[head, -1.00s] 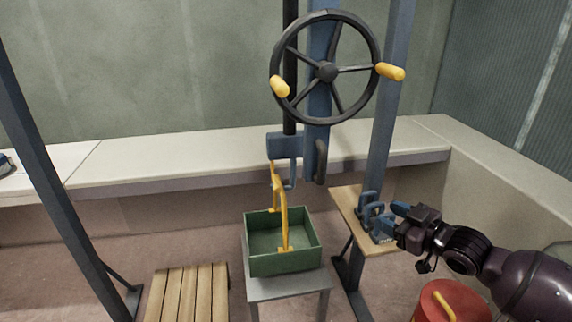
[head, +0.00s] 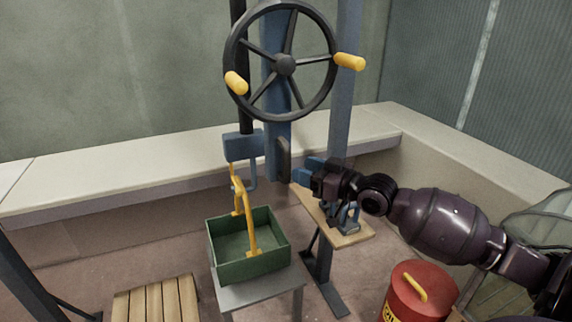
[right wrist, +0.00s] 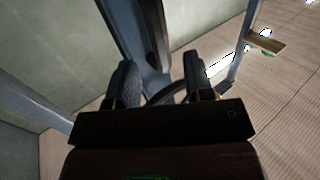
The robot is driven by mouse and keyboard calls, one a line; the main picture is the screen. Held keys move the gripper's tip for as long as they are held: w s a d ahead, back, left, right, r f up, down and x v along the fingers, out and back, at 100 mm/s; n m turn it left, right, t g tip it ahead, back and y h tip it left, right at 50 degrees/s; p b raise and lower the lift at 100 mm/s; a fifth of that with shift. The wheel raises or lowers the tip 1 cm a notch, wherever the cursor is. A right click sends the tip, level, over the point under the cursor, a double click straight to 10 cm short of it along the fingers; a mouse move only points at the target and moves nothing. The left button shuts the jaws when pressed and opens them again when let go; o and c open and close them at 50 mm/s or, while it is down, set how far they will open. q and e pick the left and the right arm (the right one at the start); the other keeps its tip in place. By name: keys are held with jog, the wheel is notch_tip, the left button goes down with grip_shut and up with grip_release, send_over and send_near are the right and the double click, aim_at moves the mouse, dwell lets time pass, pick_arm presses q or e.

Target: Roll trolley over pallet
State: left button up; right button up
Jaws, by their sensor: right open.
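A black handwheel (head: 285,65) with yellow grips is mounted on a blue upright (head: 276,130), which I take to be the trolley. A blue block with a hook (head: 243,146) hangs beside it, above a green crate (head: 250,262) with a yellow handle. I cannot tell whether hook and handle are joined. The slatted wooden pallet (head: 155,301) lies on the floor to the left of the crate. My right gripper (head: 298,172) is open and empty, close to the dark handle (head: 283,160) low on the upright. Its fingers also show in the right wrist view (right wrist: 160,78). My left gripper is out of view.
The crate stands on a grey stool (head: 258,294). A small wooden shelf (head: 350,238) holds blue shackles (head: 347,215). A red drum (head: 420,290) stands at lower right. A pale bench runs along the wall.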

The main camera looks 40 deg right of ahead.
aim_at(287, 179)
jog(key=shift+x, duration=2.9)
jog(key=shift+c, duration=0.5)
grip_shut()
